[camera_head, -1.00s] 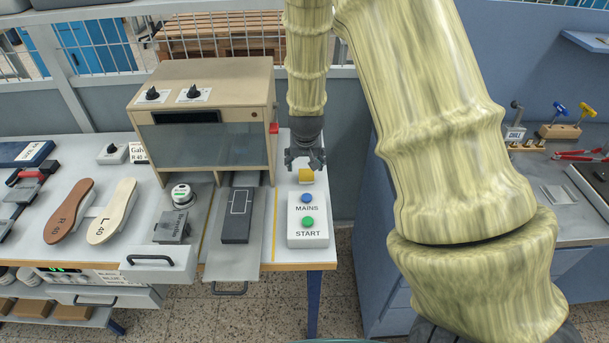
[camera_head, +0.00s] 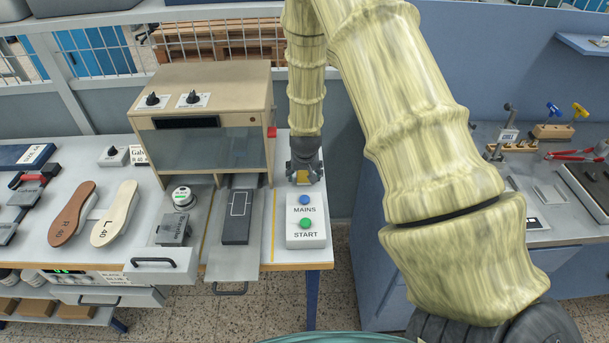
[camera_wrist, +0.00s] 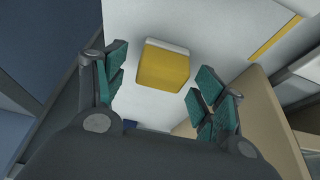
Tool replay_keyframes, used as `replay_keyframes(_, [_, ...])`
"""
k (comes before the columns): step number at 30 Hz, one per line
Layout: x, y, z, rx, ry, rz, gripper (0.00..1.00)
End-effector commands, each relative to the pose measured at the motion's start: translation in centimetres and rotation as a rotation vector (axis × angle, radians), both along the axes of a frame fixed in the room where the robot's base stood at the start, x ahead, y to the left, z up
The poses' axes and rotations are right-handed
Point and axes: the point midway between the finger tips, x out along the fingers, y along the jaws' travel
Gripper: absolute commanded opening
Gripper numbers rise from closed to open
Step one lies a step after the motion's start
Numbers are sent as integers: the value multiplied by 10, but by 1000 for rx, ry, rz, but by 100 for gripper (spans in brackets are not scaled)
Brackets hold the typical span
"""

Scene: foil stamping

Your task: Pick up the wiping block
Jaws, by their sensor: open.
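The wiping block is likely the small yellow block with a white layer (camera_wrist: 163,68), which sits on the white bench top. In the head view the yellow block (camera_head: 302,177) shows between my gripper's fingers, partly hidden by them. My gripper (camera_head: 303,178) points down over the block behind the button box. In the wrist view my gripper (camera_wrist: 158,85) is open, with green finger pads on the left and right of the block. A gap shows between the pads and the block on both sides.
The white button box (camera_head: 306,220) with MAINS and START buttons stands just in front of the block. The beige machine (camera_head: 205,110) stands to the left, with a dark pad (camera_head: 237,228) on its slide. The bench's right edge is close by.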

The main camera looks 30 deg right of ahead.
Motion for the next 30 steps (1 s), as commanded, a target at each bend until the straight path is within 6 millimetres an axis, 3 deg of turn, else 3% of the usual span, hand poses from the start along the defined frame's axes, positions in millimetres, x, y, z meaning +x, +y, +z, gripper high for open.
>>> replay_keyframes(12, [2, -1, -8, 1, 1, 0, 70])
replay_keyframes(20, [2, -1, -7, 0, 0, 0, 24])
replay_keyframes(30, [2, -2, -6, 0, 0, 0, 21])
